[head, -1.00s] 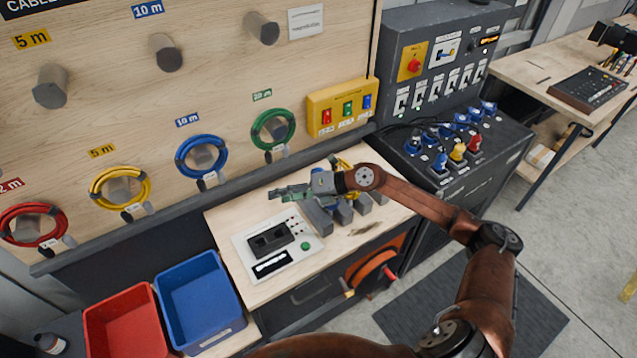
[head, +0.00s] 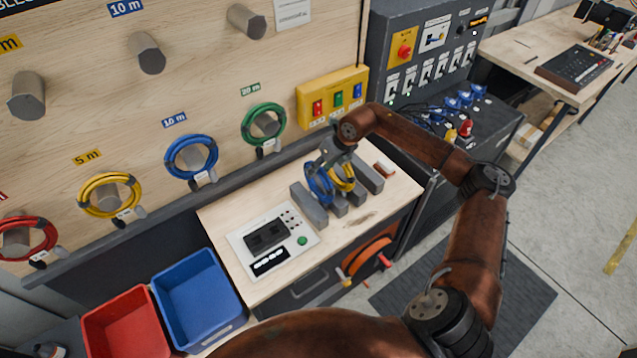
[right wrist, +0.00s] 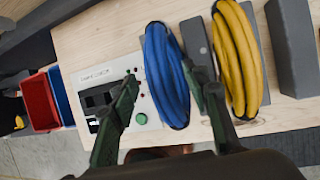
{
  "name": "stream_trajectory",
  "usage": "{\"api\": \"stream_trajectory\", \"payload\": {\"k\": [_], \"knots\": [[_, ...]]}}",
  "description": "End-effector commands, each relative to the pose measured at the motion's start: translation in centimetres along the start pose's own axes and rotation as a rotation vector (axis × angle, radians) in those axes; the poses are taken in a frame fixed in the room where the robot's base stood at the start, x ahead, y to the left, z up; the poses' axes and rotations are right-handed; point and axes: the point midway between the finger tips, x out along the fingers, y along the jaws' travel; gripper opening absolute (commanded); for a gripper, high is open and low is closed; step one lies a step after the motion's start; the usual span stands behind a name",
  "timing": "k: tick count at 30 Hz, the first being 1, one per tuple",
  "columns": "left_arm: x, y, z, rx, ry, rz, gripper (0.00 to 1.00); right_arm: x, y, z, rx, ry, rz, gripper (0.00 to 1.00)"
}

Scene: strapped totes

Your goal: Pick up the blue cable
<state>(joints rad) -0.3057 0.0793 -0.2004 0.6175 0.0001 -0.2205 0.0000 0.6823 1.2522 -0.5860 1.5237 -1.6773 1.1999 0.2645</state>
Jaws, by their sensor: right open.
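A coiled blue cable (head: 319,184) stands on edge in a grey slotted rack on the wooden bench, beside a coiled yellow cable (head: 342,178). In the right wrist view the blue cable (right wrist: 166,75) lies between the two green fingers of my right gripper (right wrist: 163,95), with the yellow cable (right wrist: 236,60) just outside the right finger. My right gripper (head: 330,160) is open, pointing down over the rack, and its fingers partly hide the coils in the head view. Another blue coil (head: 191,158) hangs on a wall peg under a 10 m label. My left gripper is not in view.
Grey rack dividers (head: 309,206) stand close on both sides of the coils. A tester panel (head: 271,243) lies to their left. Red (head: 124,325) and blue (head: 197,299) bins stand at lower left. Red, yellow and green coils hang on the wall pegs.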

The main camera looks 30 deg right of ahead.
Motion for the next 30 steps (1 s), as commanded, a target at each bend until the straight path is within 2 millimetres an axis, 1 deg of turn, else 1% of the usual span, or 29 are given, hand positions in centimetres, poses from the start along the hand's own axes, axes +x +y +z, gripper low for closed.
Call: {"api": "stream_trajectory", "payload": {"k": [1,4,12,30], "knots": [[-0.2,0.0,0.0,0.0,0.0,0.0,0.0,0.6,0.0,0.1,0.003,0.0,0.002,0.43],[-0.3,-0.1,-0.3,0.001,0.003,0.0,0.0,1.4,-0.1,0.0,0.003,-0.002,-0.001,0.43],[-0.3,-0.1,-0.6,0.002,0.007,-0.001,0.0,1.6,-0.2,-0.1,0.002,-0.002,-0.001,0.42],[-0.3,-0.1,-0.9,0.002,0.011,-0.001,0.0,1.6,-0.2,0.0,0.002,-0.003,-0.001,0.01]]}}
